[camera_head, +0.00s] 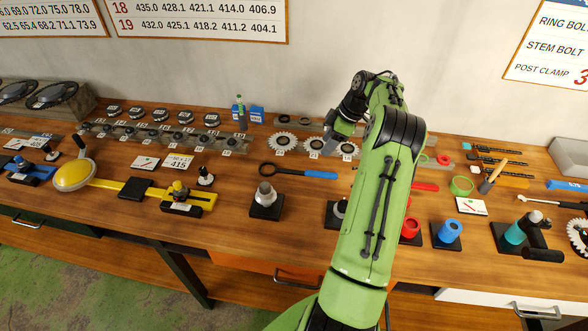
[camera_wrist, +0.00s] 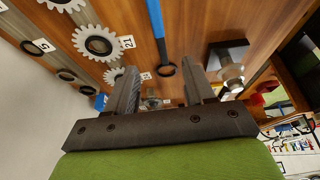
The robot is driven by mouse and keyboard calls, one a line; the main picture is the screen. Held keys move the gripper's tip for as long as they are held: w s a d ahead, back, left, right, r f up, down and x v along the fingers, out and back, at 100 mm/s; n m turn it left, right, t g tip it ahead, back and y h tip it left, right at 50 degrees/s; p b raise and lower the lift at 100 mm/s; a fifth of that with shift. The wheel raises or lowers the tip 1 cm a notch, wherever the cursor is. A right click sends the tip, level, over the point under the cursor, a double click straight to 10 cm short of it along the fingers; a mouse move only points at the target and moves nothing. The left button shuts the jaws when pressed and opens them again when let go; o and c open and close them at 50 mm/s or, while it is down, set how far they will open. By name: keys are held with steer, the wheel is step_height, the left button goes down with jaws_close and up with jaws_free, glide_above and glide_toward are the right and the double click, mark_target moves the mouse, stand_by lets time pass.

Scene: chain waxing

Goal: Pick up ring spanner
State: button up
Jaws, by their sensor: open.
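A tool with a blue handle and a dark ring end, which looks like the ring spanner (camera_head: 318,174), lies flat on the wooden bench. In the wrist view its blue handle (camera_wrist: 156,18) runs up to the top edge. Its dark ring end shows between my fingertips in the picture, beyond them and apart. My gripper (camera_wrist: 163,76) is open and empty. In the head view my gripper is above the back of the bench, near the white sprockets, and partly hidden by my arm.
White sprockets (camera_head: 281,141) with number tags lie behind the spanner. A black-based post with a metal top (camera_head: 265,194) stands in front of it; it also shows in the wrist view (camera_wrist: 229,68). My arm hides part of the bench.

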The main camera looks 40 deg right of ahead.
mark_target(308, 171)
steer(key=x, duration=1.3)
steer(key=shift+d+f, duration=0.1)
steer(key=shift+f, duration=0.2)
jaws_close()
